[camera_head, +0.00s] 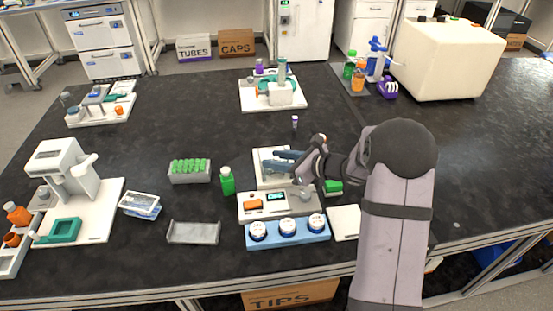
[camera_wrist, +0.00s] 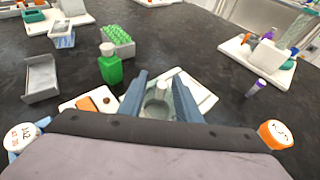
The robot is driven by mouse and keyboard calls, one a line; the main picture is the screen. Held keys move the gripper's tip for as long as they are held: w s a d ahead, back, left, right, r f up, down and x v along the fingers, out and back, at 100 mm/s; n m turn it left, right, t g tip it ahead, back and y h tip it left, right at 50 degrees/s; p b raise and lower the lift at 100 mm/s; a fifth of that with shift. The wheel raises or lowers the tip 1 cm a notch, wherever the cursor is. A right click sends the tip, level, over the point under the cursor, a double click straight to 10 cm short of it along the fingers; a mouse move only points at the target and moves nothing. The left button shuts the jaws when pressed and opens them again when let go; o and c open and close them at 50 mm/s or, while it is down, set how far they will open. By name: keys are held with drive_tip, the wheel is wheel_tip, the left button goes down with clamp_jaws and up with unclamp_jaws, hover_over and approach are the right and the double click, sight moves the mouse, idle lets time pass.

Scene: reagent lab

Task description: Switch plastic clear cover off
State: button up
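A white device (camera_head: 268,205) with an orange button and a small lit display stands near the front middle of the table. Behind it is a white base (camera_head: 262,153), partly hidden by my gripper (camera_head: 280,160). In the wrist view my gripper (camera_wrist: 158,100) has its two blue-grey fingers apart. A greyish, see-through round cup or cover (camera_wrist: 156,108) shows between the fingers, over the white base (camera_wrist: 200,92). I cannot tell whether the fingers touch it. I cannot tell for sure that this is the clear cover.
A green bottle (camera_head: 227,181) stands close left of the device, and a rack of green tubes (camera_head: 189,171) is farther left. A blue rack (camera_head: 287,232) with white round caps lies in front. A small purple-capped tube (camera_head: 295,121) stands behind.

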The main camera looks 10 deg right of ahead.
drive_tip(key=b+v, duration=0.1)
drive_tip(key=v, duration=0.6)
drive_tip(key=shift+s, duration=0.2)
drive_tip(key=shift+d, duration=0.15)
drive_tip(key=s+a+f+n+g+h+p, duration=0.15)
drive_tip(key=s+a+n+g, duration=0.25)
drive_tip(key=s+n, duration=0.4)
drive_tip(key=s+a+f+n+g+h+p, duration=0.15)
drive_tip(key=s+a+n+g, duration=0.3)
drive_tip(key=s, duration=0.45)
drive_tip(key=s+d+n+h+p, duration=0.3)
drive_tip(key=s+d+n+h, duration=0.3)
drive_tip(key=s+n, duration=0.5)
drive_tip(key=d+r+n+g, duration=0.1)
drive_tip(key=d+n, duration=0.1)
drive_tip(key=n, duration=0.1)
drive_tip(key=shift+n, duration=0.35)
